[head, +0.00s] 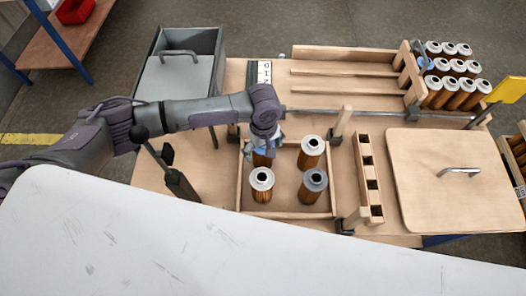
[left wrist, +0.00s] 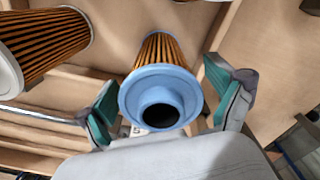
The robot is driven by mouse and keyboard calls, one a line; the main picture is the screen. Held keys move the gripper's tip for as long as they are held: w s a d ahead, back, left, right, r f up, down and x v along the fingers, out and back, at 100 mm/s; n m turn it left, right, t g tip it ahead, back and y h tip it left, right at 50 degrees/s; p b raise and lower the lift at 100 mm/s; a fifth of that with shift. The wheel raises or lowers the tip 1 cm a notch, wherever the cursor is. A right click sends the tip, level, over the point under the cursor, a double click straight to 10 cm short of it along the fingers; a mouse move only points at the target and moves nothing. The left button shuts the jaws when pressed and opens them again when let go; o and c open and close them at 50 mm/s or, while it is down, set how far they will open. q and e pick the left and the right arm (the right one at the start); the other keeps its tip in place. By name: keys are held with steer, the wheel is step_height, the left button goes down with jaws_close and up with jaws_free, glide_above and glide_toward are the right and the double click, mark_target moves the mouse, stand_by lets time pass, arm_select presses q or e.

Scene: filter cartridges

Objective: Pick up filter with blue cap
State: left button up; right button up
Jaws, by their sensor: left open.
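The filter with the blue cap (left wrist: 160,96) has a pleated orange-brown body and a dark central hole. It stands in a shallow wooden tray (head: 287,213); in the head view my gripper mostly hides it, and part of its brown body (head: 262,160) shows. My left gripper (head: 266,140) is over it. In the left wrist view the open teal-padded fingers (left wrist: 164,104) are on either side of the blue cap, with a visible gap on the right. I cannot tell whether the left finger touches it.
In the tray stand two white-capped filters (head: 311,147) (head: 262,180) and a grey-capped one (head: 314,181). A slotted wooden rack (head: 363,150) and a board with a handle (head: 450,205) are to the right. Several filters (head: 455,85) stand at the back right. A grey bin (head: 205,42) is at back left.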

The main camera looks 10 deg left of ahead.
arm_select(q)
steer(key=c, duration=1.3)
